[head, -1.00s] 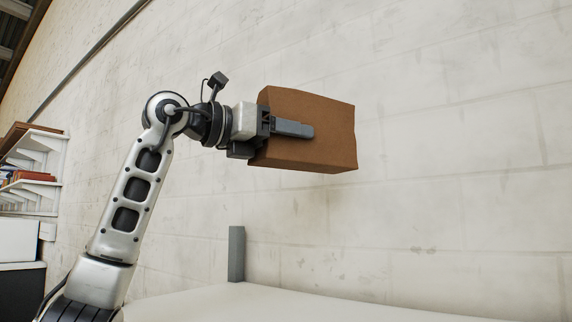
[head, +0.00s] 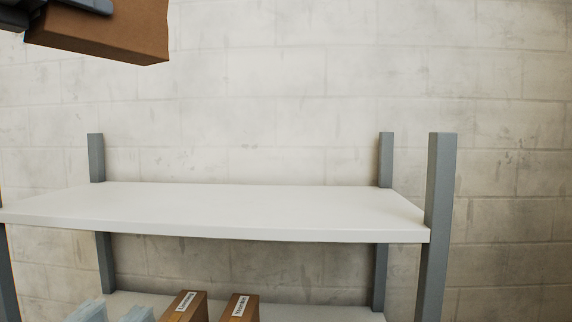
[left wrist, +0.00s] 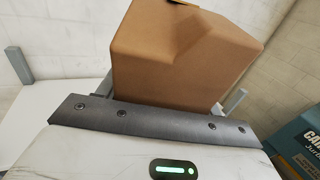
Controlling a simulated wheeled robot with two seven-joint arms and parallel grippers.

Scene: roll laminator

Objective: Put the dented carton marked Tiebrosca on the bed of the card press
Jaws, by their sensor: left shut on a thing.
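A brown carton (head: 105,35) is at the top left edge of the head view, partly cut off. My left gripper (head: 88,5) is shut on it and holds it up in front of the wall, above the level of the shelf. In the left wrist view the carton (left wrist: 180,65) fills the upper middle, beyond the dark bar of my gripper. Its top has an uneven fold or dent. No name can be read on it in these views. The card press cannot be made out for sure. My right gripper is not in view.
A white shelf (head: 250,212) with grey posts (head: 440,210) has an empty top. On its lower level stand two labelled brown cartons (head: 187,307) (head: 240,308) and pale blue items (head: 90,311). A blue lettered thing (left wrist: 300,145) is at the wrist view's right edge.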

